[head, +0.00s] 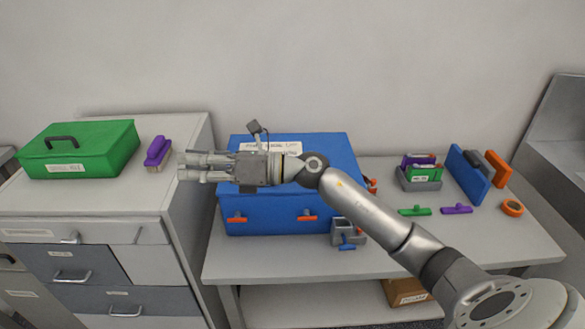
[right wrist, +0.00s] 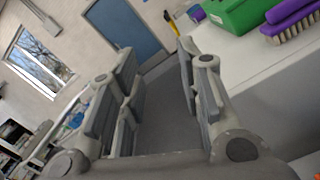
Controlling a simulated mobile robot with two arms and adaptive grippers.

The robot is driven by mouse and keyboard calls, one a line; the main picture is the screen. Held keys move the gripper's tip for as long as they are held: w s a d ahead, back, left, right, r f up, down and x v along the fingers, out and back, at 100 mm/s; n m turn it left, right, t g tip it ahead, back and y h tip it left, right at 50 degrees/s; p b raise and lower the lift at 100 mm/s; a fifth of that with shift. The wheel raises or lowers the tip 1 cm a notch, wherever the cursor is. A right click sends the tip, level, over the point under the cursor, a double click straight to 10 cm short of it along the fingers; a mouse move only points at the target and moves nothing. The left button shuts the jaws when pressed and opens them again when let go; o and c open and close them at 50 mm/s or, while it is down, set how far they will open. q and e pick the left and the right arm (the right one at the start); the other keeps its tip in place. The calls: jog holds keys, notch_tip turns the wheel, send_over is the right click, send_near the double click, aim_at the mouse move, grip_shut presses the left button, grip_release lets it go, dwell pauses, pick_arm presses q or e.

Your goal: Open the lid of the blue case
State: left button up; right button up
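The blue case (head: 272,216) stands on the light grey table with its lid (head: 335,150) down. Two orange latches, left (head: 237,217) and right (head: 307,216), are on its front; whether they are fastened is too small to tell. A white label lies on the lid, partly hidden by my right gripper (head: 184,166). That gripper reaches across above the lid and points left, its fingertips beyond the case's left side. The right wrist view shows its fingers (right wrist: 158,80) spread apart with nothing between them. My left gripper is not in view.
A green case (head: 78,150) and purple brush (head: 158,151) sit on the left cabinet (head: 100,196). A grey holder with a blue handle (head: 347,236) stands before the blue case's right corner. Purple and green clips, an orange tape roll (head: 512,207) and a blue stand (head: 467,175) are on the right.

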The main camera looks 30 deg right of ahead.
jog(key=s+d+f+n+g+h, duration=0.1)
jog(key=d+f+n+g+h, duration=0.15)
jog(key=d+h, duration=0.75)
jog(key=s+d+f+n+g+h, duration=0.1)
jog(key=d+n+g+h, duration=0.25)
jog(key=d, duration=1.25)
jog(key=shift+y, duration=0.25)
jog(key=p+x, duration=0.1)
jog(key=x, duration=0.2)
jog(key=p+x, duration=0.1)
jog(key=x, duration=0.6)
jog(key=shift+w+d+p, duration=0.1)
jog(key=shift+w+p, duration=0.3)
grip_shut()
